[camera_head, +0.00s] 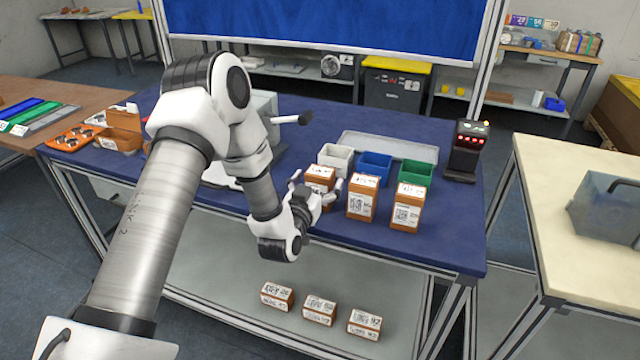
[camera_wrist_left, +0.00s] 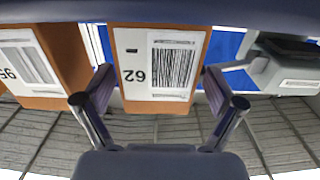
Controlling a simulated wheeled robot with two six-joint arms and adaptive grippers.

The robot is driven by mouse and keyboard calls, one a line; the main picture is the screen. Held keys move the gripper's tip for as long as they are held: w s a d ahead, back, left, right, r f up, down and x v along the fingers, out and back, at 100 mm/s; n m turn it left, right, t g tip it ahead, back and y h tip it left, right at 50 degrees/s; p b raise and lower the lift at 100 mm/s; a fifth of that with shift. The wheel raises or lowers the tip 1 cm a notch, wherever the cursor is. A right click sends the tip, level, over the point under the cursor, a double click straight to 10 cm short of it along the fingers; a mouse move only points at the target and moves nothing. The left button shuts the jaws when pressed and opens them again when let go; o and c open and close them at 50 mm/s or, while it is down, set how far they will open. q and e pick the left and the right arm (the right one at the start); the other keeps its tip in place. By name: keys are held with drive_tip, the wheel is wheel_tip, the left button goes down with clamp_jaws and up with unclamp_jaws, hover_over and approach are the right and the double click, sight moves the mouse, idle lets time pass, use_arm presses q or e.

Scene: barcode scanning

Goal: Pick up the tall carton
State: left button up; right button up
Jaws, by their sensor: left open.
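Three brown cartons with white barcode labels stand in a row on the blue table. My left gripper (camera_head: 318,190) is at the leftmost carton (camera_head: 321,173), which it partly covers in the head view. In the left wrist view this carton (camera_wrist_left: 160,68), labelled 62, stands between the two open fingers (camera_wrist_left: 158,105), one beside each side. The middle carton (camera_head: 362,197) and the right carton (camera_head: 407,207) stand to its right. The middle one appears at the left of the wrist view (camera_wrist_left: 38,65). My right gripper is not in view.
White (camera_head: 336,158), blue (camera_head: 375,168) and green (camera_head: 414,171) bins stand behind the cartons. A dark device with lights (camera_head: 466,150) stands at the table's right end. Several small boxes (camera_head: 319,309) lie on the lower shelf. Clear blue table (camera_head: 400,245) lies in front of the cartons.

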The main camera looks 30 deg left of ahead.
use_arm(q)
drive_tip(key=shift+w+d, duration=0.1)
drive_tip(key=shift+w, duration=0.35)
drive_tip(key=shift+s, duration=0.1)
drive_tip(key=c, duration=1.5)
drive_tip(key=shift+o, duration=0.2)
drive_tip(key=shift+r, duration=0.1)
